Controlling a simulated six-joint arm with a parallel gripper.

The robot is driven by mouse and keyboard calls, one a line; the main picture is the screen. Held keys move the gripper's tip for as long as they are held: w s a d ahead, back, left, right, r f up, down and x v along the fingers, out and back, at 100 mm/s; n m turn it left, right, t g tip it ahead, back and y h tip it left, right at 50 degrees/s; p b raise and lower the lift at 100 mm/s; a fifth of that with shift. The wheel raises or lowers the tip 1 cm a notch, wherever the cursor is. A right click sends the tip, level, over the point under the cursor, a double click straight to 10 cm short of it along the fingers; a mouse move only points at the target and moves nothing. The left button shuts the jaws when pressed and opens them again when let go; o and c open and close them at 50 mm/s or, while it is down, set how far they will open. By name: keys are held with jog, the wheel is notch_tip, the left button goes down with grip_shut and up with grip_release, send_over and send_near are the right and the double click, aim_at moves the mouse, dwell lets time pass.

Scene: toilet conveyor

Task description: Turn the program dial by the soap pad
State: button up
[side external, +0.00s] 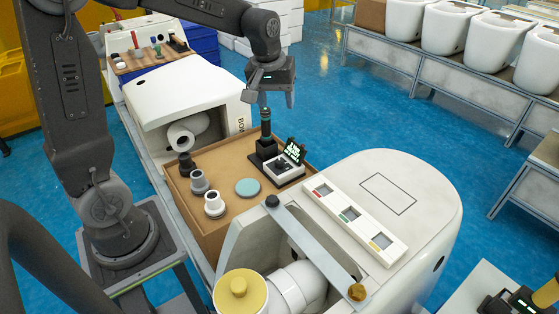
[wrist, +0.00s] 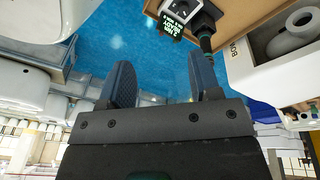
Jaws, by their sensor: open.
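The program dial (side external: 283,167) is a dark knob on a small grey-and-black box with a lit screen (side external: 294,151) showing green text. It stands on the cardboard-brown tray (side external: 228,158), right of the flat teal round pad (side external: 248,187), which looks like the soap pad. The dial box (wrist: 183,10) is cut by the top edge there; the pad is not seen.
A black upright tool (side external: 266,128) in a stand rises beside the dial box, close below my gripper. Small grey, white and dark fittings (side external: 199,182) stand on the tray's left.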

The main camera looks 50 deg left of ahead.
jog(key=w+a+f+n+g, duration=0.1)
jog(key=w+a+f+n, duration=0.3)
jog(key=w+a+f, duration=0.4)
jog(key=n+g, duration=0.1)
jog(key=n, duration=0.1)
send_over(280, 161)
notch_tip(280, 161, down, 8)
jog(key=f, duration=0.1)
jog(key=shift+h, duration=0.3)
notch_tip(280, 161, down, 14)
jog(key=shift+a+r, duration=0.1)
jog(key=shift+r, duration=0.1)
jog(key=shift+c, duration=0.3)
jog(key=c, duration=0.9)
jog(key=shift+o, duration=0.2)
